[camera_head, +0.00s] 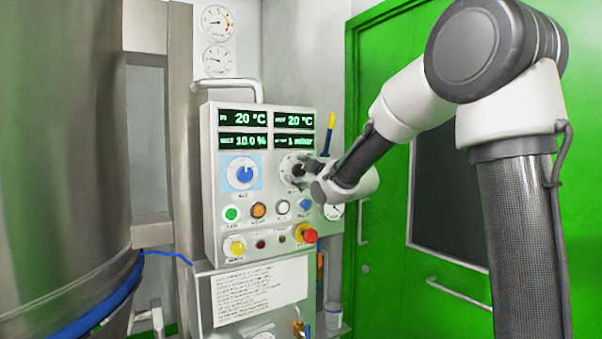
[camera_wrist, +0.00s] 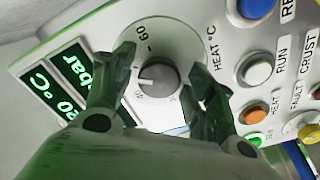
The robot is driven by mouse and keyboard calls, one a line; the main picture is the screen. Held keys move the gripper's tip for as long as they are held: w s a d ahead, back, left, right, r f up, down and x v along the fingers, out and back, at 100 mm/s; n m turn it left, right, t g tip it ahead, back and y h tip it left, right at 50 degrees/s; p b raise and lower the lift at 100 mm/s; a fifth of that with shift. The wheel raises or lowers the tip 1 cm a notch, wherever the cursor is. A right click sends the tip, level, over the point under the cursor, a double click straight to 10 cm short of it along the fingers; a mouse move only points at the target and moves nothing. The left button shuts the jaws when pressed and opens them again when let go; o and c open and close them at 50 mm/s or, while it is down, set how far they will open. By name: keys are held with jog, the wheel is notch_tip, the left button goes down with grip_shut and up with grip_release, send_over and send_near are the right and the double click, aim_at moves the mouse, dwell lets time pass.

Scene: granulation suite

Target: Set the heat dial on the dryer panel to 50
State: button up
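The heat dial (camera_wrist: 158,78) is a round grey knob on a pale disc marked "HEAT °C" in the wrist view. A white pointer line on the knob points to the picture's left. A number that looks like 60 is above the knob; the other scale numbers are too small or covered to read surely. My gripper (camera_wrist: 162,66) is open, with one dark finger on each side of the knob. I cannot tell whether the fingers touch it. In the head view, my gripper (camera_head: 304,171) is at the dryer panel (camera_head: 213,180) and covers most of the heat dial.
A blue dial (camera_head: 241,173) sits left of the heat dial. Several coloured buttons, including a green one (camera_head: 232,213), and a red knob (camera_head: 308,235) are below. Displays (camera_head: 243,119) are above. A green door (camera_head: 390,235) is to the right.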

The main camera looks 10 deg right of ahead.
jog(key=shift+s, duration=0.1)
jog(key=v, duration=1.1)
jog(key=shift+s, duration=0.35)
jog(key=shift+d, duration=0.15)
jog(key=s+d+f+m+g+h, duration=0.3)
jog(key=s+d+f+m+g, duration=0.15)
jog(key=f, duration=0.35)
jog(key=s+d+f+m+g+h, duration=0.25)
jog(key=s+f+g, duration=0.2)
jog(key=f, duration=0.35)
jog(key=s+d+m+g, duration=0.2)
jog(key=s+m, duration=0.1)
jog(key=s, duration=0.9)
jog(key=s+d+f+m+g, duration=0.1)
jog(key=s+d+m, duration=0.1)
jog(key=s, duration=1)
jog(key=shift+m+g, duration=0.4)
jog(key=shift+m, duration=0.5)
